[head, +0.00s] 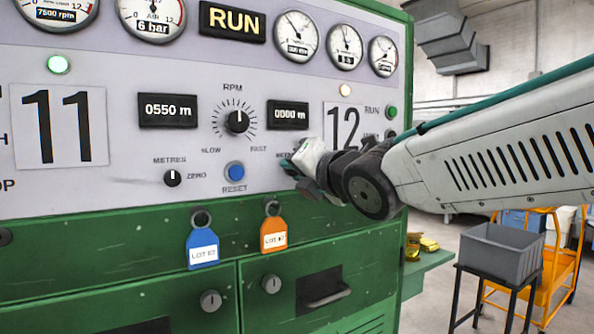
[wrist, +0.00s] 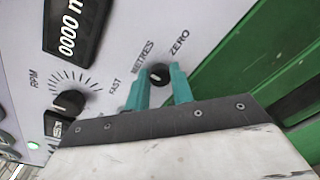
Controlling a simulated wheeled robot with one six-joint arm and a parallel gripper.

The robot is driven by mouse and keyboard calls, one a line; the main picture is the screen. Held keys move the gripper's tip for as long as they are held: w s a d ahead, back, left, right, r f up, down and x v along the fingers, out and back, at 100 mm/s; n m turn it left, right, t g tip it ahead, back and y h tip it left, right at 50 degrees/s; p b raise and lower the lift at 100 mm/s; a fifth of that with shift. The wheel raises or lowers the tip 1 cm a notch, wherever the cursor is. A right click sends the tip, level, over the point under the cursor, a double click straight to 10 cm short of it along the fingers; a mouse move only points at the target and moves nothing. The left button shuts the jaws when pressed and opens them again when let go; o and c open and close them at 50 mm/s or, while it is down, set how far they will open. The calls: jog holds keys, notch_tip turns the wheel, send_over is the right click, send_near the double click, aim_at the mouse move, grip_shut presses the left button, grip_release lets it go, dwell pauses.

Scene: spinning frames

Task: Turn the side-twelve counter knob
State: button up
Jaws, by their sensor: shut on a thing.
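The side-twelve counter knob (wrist: 159,72) is a small round black knob with a white mark, beside the words METRES and ZERO. My gripper (wrist: 160,84) has its two teal fingers on either side of it and is shut on it. In the head view my gripper (head: 291,169) is against the panel under the side-twelve display and hides this knob. The side-twelve counter display (head: 288,115) reads 0000 m; it also shows in the wrist view (wrist: 69,28).
The RPM knob (head: 237,121) and blue RESET button (head: 235,171) are left of my gripper. The side-eleven counter knob (head: 172,178) is further left; its display (head: 168,110) reads 0550 m. Blue (head: 202,248) and orange (head: 273,235) lot tags hang below. A grey bin (head: 501,250) stands at right.

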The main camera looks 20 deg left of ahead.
jog(key=shift+f, duration=0.1)
jog(key=o, duration=1)
jog(key=v, duration=0.7)
jog(key=shift+s+d, duration=0.25)
jog(key=shift+d, duration=0.05)
